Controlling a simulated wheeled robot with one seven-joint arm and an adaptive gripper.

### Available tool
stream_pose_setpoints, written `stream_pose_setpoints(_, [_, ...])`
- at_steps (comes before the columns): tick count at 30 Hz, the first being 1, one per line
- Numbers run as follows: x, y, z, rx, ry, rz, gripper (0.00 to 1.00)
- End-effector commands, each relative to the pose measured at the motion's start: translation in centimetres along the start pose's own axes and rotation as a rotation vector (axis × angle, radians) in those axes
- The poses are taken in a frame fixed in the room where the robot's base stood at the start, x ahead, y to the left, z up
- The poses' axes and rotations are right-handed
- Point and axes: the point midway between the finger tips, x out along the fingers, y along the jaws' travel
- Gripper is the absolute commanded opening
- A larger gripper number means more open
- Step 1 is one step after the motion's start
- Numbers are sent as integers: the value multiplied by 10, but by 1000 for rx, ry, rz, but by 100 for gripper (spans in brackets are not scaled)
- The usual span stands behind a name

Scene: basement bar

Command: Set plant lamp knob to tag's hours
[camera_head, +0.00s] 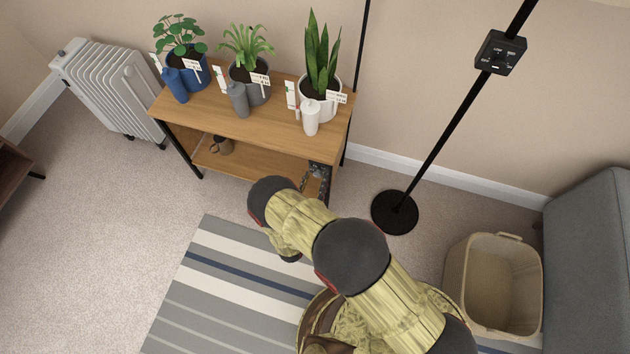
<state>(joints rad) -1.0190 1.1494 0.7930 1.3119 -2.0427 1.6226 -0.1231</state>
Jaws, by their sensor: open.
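A black control box (501,53) is fixed on a slanting black lamp pole (449,130) at the upper right. It has a small knob with white markings around it, too small to read. The pole stands on a round black base (394,212) on the carpet. White tags stand by the potted plants on the wooden shelf: a tag (193,65) at the left plant, a tag (260,79) at the middle plant and a tag (335,97) at the right plant. Their writing is unreadable. My arm reaches in from the bottom, left of the lamp base; my gripper is out of sight.
The wooden shelf (155,106) also bears blue, grey and white bottles. A white radiator (108,90) stands left. A beige basket (457,268) and grey sofa (592,250) are at right. A striped rug (205,290) lies in front. Carpet is clear around the lamp base.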

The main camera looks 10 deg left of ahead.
Motion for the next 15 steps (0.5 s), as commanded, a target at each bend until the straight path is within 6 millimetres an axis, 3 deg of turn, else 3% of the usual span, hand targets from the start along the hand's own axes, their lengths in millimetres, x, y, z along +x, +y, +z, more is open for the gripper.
stream_pose_setpoints(4, [0,0,0,0,0,0,43])
stream_pose_setpoints(15, [0,0,0,0,1,-1,22])
